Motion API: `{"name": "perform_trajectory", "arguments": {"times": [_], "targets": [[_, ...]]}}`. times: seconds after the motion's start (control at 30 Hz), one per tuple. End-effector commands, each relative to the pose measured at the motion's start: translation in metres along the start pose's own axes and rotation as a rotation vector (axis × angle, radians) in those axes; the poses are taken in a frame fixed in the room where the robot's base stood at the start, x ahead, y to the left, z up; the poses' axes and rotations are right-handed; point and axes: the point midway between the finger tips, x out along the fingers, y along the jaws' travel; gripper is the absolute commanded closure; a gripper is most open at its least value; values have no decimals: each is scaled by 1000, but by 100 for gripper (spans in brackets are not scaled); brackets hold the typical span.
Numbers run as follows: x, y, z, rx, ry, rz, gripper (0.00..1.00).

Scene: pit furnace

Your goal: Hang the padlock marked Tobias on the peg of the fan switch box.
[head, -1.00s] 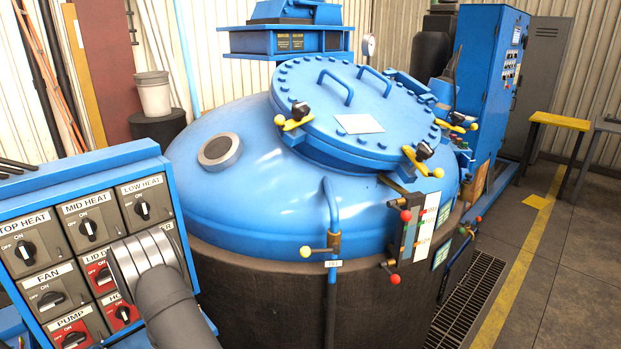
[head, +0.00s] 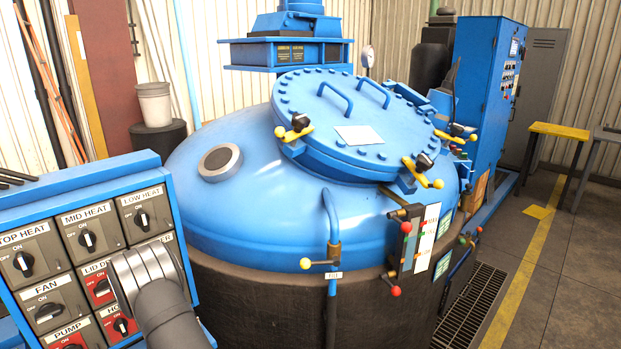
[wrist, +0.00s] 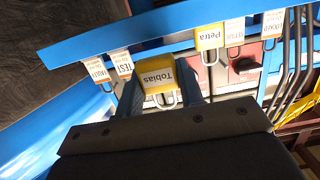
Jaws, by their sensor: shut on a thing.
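The yellow padlock marked Tobias (wrist: 154,77) is in the wrist view, its name upside down and its metal shackle toward my gripper's body. My gripper (wrist: 161,70) is shut on it, with one finger on each side. In the head view my arm hides part of the switch panel, and neither fingertips nor padlock can be made out. The fan switch box (head: 48,308), grey with a black knob, sits on the panel's left side below the TOP HEAT box. Its peg cannot be made out.
In the wrist view a yellow padlock marked Petra (wrist: 208,37) and several tagged items hang along a blue rail (wrist: 160,32), close to the held padlock. In the head view the blue-domed furnace (head: 270,210) stands right of the panel.

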Motion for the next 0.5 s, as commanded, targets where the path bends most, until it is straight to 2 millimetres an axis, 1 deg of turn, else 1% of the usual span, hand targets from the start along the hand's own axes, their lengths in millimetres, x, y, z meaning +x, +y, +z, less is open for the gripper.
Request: {"name": "perform_trajectory", "arguments": {"times": [0.33, 0.47, 0.5], "targets": [[1, -1, -2, 1, 1, -4, 82], [8, -9, -17, 5, 6, -29, 82], [10, -13, -24, 7, 8, -43, 82]]}}
